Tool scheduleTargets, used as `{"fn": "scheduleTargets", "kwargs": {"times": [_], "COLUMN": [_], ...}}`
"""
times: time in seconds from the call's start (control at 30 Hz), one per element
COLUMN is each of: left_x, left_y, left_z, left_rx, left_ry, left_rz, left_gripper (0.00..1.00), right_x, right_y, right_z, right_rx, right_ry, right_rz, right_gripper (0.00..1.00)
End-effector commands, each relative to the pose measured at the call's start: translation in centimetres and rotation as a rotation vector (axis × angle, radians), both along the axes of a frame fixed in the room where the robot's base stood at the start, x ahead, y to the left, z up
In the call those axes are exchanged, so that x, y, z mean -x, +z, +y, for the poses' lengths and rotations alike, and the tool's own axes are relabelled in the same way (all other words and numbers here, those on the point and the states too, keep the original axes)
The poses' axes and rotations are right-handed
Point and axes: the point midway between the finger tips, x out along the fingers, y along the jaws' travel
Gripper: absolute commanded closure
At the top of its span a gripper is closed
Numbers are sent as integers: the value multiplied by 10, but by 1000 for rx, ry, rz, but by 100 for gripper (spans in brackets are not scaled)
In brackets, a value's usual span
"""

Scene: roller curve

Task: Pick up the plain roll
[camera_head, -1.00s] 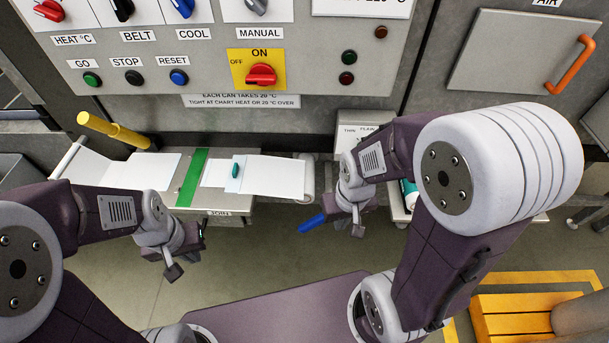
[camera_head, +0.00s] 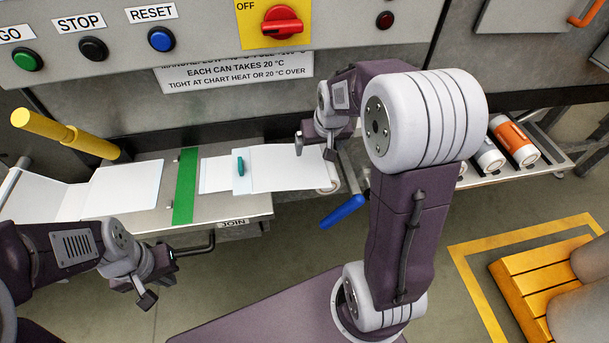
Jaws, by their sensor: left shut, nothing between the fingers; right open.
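Several rolls lie on a low rack at the right. One has an orange band (camera_head: 513,139), and a pale roll (camera_head: 489,157) beside it shows no orange band. A third roll is mostly hidden behind my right arm, so I cannot tell for sure which one is plain. My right gripper (camera_head: 317,145) is open and empty over the right end of the white sheet on the join table, well left of the rolls. My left gripper (camera_head: 146,291) is shut and empty, low in front of the join table.
The join table (camera_head: 225,207) carries white sheets (camera_head: 290,167), a green strip (camera_head: 186,186) and a small teal piece (camera_head: 240,166). A yellow handle (camera_head: 65,133) and a blue handle (camera_head: 342,211) stick out. A control panel (camera_head: 200,70) stands behind. A yellow pallet (camera_head: 530,283) sits at lower right.

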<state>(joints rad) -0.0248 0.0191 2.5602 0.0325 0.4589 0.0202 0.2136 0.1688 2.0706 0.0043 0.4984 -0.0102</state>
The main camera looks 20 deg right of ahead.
Motion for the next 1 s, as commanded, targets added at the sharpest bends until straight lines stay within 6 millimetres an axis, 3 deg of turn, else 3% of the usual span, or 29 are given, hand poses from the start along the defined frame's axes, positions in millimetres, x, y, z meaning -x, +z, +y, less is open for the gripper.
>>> {"fn": "scheduleTargets", "kwargs": {"times": [0.03,0.33,0.5,0.67,0.83,1.0], "left_x": [0,0,0,0,0,0], "left_y": [-16,-19,-30,-32,-47,-51], "left_z": [0,0,0,0,0,0], "left_rx": [0,0,0,0,0,0], "left_ry": [0,0,0,0,0,0], "left_rz": [0,-1,0,0,0,0], "left_gripper": [100,100,100,100,100,100], "right_x": [2,3,-6,-11,-21,-28], "right_y": [-18,-26,-53,-60,-91,-106], "right_z": [-5,-11,-13,-14,-17,-19], "right_rx": [-2,-3,-3,-3,-3,-3], "right_ry": [-14,-29,-29,-29,-29,-29], "right_rz": [6,12,14,11,13,12], "right_gripper": [7,7,7,7,7,7]}}
